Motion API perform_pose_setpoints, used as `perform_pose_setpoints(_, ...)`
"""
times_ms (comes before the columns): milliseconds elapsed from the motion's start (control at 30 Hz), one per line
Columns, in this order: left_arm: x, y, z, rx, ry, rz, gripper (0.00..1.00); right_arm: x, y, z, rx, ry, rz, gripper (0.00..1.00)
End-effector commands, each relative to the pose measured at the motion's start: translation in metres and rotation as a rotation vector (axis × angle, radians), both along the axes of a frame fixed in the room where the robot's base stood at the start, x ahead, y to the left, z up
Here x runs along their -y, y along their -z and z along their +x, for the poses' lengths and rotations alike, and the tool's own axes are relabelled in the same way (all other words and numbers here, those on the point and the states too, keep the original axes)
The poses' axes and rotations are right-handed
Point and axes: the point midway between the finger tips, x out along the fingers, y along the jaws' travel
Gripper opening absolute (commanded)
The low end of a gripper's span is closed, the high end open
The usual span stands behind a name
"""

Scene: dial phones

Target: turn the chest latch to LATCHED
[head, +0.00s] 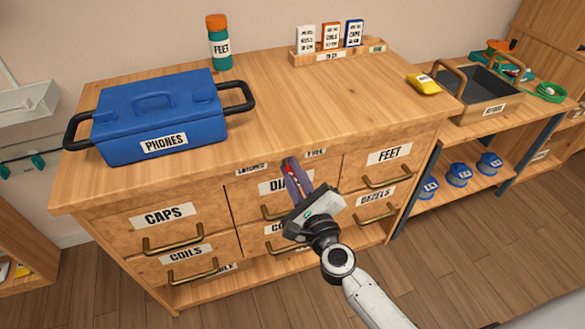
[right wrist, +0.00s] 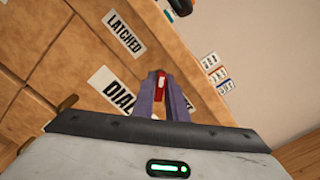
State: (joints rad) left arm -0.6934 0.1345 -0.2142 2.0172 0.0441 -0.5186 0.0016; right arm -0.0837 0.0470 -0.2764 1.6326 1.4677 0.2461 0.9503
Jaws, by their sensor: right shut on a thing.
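The chest (head: 110,198) is a wooden cabinet with labelled drawers. Its latch (head: 291,171) is a small red piece on the front's top rail, between a LATCHED label (head: 252,168) on the left and a FREE label (head: 315,153) on the right. My right gripper (head: 292,169) is shut on the latch. The right wrist view shows the red latch (right wrist: 161,82) between the purple fingers and the LATCHED label (right wrist: 125,33) clear of them. The fingers hide much of the latch, so I cannot tell its exact angle. My left gripper is not in view.
Drawer handles (head: 173,246) stick out around my right gripper. A blue PHONES case (head: 160,110), a FEET bottle (head: 219,45), a card rack (head: 330,55) and a yellow packet (head: 423,83) stand on top. The middle of the top is clear.

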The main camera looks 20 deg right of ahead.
Motion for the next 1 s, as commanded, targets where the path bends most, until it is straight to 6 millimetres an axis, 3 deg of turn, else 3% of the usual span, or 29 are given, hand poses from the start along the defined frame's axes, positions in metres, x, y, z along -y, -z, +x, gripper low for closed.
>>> perform_pose_setpoints(633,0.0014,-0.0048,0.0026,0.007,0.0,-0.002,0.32,0.0003,0.0005,0.0,0.001,0.001,-0.053,0.0)
perform_pose_setpoints(667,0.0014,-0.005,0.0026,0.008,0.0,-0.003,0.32,0.0003,0.0005,0.0,0.001,0.001,-0.052,0.16)
perform_pose_setpoints(733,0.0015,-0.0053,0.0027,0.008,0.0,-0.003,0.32,0.0003,0.0005,0.0,0.001,0.001,-0.052,0.28)
perform_pose_setpoints(1000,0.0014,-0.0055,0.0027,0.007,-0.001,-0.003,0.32,0.0002,0.0002,-0.0002,0.002,0.0,-0.051,0.28)
